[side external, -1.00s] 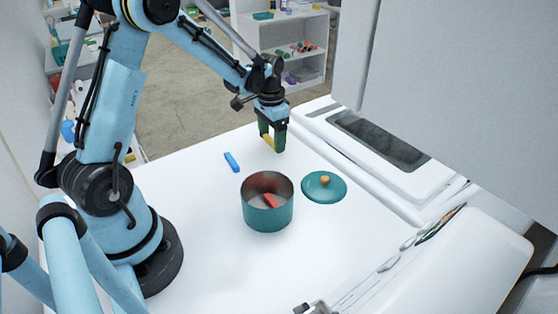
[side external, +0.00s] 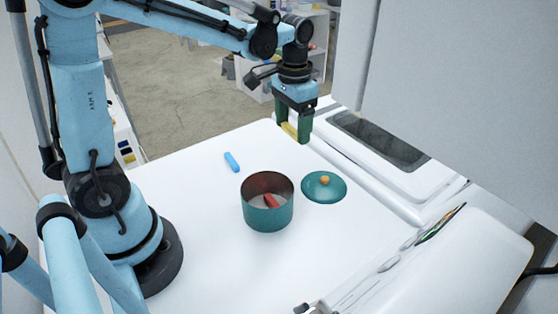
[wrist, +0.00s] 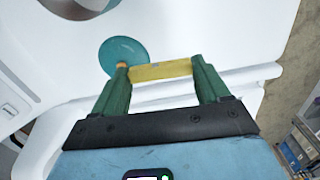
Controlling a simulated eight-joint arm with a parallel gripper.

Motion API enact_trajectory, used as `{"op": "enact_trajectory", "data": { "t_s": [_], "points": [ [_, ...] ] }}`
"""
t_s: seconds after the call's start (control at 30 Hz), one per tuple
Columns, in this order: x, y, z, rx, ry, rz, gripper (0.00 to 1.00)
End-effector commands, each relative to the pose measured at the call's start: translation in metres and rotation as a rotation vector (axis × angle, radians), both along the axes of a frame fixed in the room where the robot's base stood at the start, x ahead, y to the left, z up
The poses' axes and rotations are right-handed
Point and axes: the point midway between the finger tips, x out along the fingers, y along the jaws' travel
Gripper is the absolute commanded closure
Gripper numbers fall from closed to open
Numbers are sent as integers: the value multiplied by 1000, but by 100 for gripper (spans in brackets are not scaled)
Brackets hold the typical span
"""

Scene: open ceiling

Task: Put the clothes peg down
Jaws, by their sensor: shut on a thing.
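My gripper (side external: 293,129) has green fingers and is shut on a yellow bar-like thing, which I take to be the clothes peg (side external: 289,130). It holds the peg in the air above the far right part of the white table. In the wrist view the peg (wrist: 160,71) spans the gap between the two fingertips (wrist: 158,69). Its fine shape is too small to tell.
A teal pot (side external: 268,214) with a red thing (side external: 271,201) inside stands on the white table (side external: 190,215). Its teal lid (side external: 324,188) lies to the right. A blue piece (side external: 231,162) lies behind the pot. The table left of the pot is clear.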

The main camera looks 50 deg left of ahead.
Motion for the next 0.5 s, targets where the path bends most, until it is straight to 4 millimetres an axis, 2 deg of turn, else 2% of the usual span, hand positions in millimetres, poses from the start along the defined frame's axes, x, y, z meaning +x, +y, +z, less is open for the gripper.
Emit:
{"op": "enact_trajectory", "data": {
  "t_s": [0.17,0.27,0.5],
  "points": [
    [-17,-36,18,0,0,-4,53],
    [-36,-64,32,0,0,-2,53],
    [-97,-122,59,1,0,12,53]
  ]
}}
